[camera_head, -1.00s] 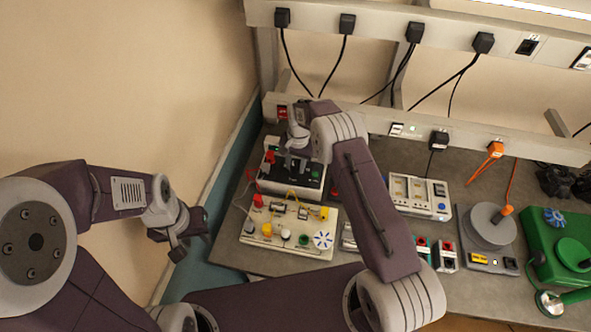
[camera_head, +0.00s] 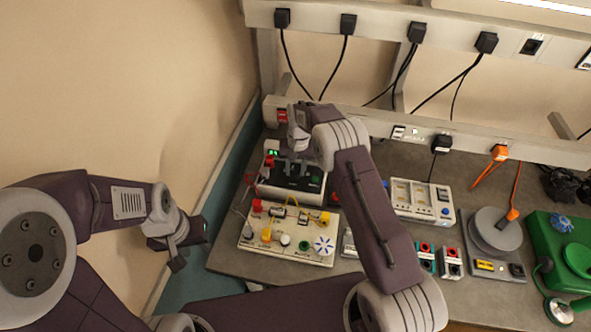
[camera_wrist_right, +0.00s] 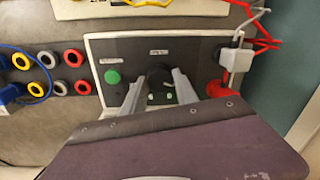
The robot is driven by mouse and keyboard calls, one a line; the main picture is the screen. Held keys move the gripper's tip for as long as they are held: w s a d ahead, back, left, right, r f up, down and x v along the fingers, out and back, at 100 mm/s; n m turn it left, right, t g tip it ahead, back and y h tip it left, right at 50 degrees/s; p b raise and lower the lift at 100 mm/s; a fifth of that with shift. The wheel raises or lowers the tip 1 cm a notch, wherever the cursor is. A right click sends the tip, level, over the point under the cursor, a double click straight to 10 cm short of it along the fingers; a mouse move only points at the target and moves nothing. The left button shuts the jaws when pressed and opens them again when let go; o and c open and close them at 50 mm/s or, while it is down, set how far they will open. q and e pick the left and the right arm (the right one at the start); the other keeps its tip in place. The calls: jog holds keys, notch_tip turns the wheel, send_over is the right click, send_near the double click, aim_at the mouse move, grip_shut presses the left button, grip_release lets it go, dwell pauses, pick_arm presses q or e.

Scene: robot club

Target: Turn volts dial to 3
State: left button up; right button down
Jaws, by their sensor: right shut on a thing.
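The dark-topped power supply box (camera_head: 262,188) stands at the back left of the bench, with a lit green display (camera_head: 272,153). In the right wrist view its panel (camera_wrist_right: 118,50) shows a black round dial (camera_wrist_right: 158,74) beside a green button (camera_wrist_right: 113,77); the small label by the dial is unreadable. My right gripper (camera_head: 293,170) reaches down over the box. In the right wrist view its fingers (camera_wrist_right: 159,90) are shut on the dial from both sides, partly hiding it. The dial's setting cannot be read. My left gripper (camera_head: 178,247) hangs away from the bench at the left; its jaw opening is unclear.
A cream circuit board (camera_head: 285,250) with knobs sits in front of the box. A white meter unit (camera_head: 422,201), a grey round device (camera_head: 495,230) and a green machine (camera_head: 562,240) stand to the right. A white plug (camera_wrist_right: 238,60) with wires is close to my right fingers.

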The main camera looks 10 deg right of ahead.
aim_at(297, 170)
jog(key=shift+f, duration=0.1)
jog(key=c, duration=0.9)
grip_release()
jog(key=shift+c, duration=0.2)
jog(key=shift+w, duration=0.1)
jog(key=r, duration=0.3)
jog(key=r+b, duration=0.1)
jog(key=r, duration=0.5)
jog(key=shift+d+b, duration=0.3)
